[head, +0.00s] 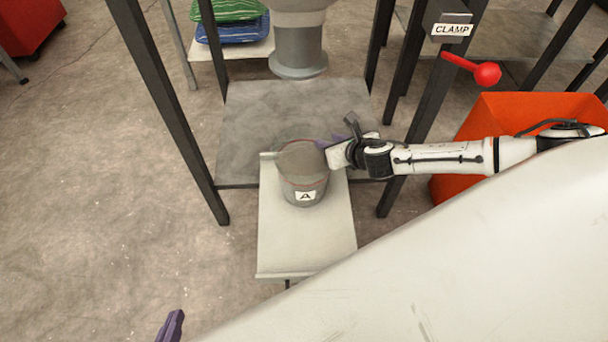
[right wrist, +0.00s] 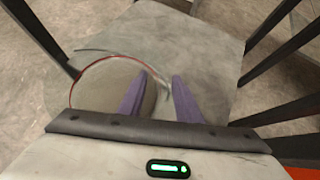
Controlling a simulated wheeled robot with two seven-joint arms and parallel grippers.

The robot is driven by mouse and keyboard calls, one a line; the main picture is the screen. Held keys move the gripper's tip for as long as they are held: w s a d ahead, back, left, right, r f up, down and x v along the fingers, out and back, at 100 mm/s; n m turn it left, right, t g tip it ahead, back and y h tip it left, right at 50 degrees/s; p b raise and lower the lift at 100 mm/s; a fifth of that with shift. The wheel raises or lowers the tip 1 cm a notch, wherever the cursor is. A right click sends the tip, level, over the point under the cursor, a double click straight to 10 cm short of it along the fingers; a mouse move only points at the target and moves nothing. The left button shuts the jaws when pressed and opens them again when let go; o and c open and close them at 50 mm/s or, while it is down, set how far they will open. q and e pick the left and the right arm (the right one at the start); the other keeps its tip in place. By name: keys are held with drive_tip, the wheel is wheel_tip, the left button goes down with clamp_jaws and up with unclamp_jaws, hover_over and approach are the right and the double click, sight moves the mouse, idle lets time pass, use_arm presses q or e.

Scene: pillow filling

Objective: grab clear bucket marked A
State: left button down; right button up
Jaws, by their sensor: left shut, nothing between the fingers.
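The clear bucket marked A (head: 303,190) stands upright on a light shelf, its A label facing me, with grey contents inside. It also shows in the right wrist view (right wrist: 95,92), where its red-edged rim is seen from above. My right gripper (head: 322,147) is at the bucket's upper right rim. In the right wrist view its two purple fingers (right wrist: 160,95) stand apart, with the right edge of the rim showing between them. I cannot tell whether they touch it. My left gripper (head: 171,325) shows only its purple fingertips at the bottom, shut and empty, well away from the bucket.
The bucket's light shelf (head: 300,245) juts out in front of a grey platform (head: 245,115) between dark posts. A grey nozzle (head: 298,50) hangs behind. A red-knobbed CLAMP lever (head: 487,74) and an orange bin (head: 530,112) are at the right.

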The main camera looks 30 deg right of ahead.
drive_tip(key=shift+w+f, duration=0.2)
drive_tip(key=shift+w, duration=0.1)
drive_tip(key=shift+c, duration=0.4)
clamp_jaws()
drive_tip(key=shift+d, duration=0.1)
idle(0.7)
